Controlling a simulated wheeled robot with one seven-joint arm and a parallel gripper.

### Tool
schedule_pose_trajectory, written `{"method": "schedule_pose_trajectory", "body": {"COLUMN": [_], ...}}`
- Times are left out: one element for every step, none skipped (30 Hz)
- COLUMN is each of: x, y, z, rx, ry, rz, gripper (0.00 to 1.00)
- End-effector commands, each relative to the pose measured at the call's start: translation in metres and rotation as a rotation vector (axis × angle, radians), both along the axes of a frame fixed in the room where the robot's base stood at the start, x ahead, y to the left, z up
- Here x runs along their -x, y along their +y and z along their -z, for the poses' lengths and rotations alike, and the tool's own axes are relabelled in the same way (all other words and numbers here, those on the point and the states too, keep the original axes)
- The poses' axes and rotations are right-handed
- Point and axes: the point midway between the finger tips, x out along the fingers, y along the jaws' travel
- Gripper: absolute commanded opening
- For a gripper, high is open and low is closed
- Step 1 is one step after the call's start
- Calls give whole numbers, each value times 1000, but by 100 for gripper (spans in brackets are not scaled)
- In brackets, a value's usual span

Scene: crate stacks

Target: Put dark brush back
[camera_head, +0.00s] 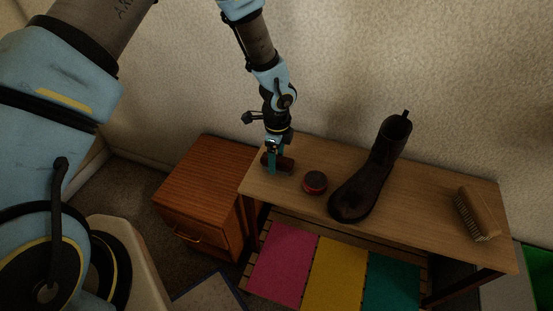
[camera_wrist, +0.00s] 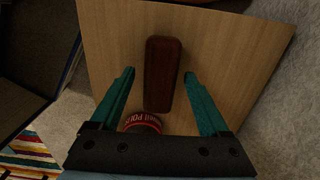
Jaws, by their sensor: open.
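The dark brush (camera_head: 286,164) lies on the left end of the wooden bench top (camera_head: 420,218). In the wrist view the dark brush (camera_wrist: 162,72) is a long brown block, its length running away from my gripper. My gripper (camera_head: 272,168) points down over the brush. In the wrist view my gripper (camera_wrist: 158,75) is open, with one teal finger on each side of the brush and a gap to both. The brush's underside is hidden.
A red and black polish tin (camera_head: 314,182) sits close to the brush, and a dark boot (camera_head: 372,172) stands beyond it. A lighter bristle brush (camera_head: 475,214) is at the right end. Pink (camera_head: 283,262), yellow (camera_head: 338,272) and teal (camera_head: 391,285) panels lie below. A wooden cabinet (camera_head: 205,180) stands left.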

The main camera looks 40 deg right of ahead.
Motion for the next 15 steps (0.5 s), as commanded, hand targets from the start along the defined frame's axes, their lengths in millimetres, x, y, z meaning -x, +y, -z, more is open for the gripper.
{"method": "schedule_pose_trajectory", "body": {"x": [-1,-2,-1,-1,-1,-1,-1,-1,-1,-1,-1,0,0,0,0], "y": [-1,-1,-1,-1,-1,-1,-1,-1,-1,0,-1,-1,-1,-1,-1], "z": [-8,-13,-21,-27,-34,-43,-50,-56,-65,-70,-76,-83,-88,-92,-97], "rx": [3,3,4,6,4,5,5,4,6,3,4,3,3,3,3], "ry": [-2,-2,-3,-2,-3,-2,-3,-3,-2,-2,-3,-2,-2,-2,-2], "rz": [-2,-2,0,-1,-2,-2,-1,-1,-2,-2,-1,0,-1,-2,-1], "gripper": [80,80,80,80,80,80,80,80,80,80,80,80,80,80,80]}}
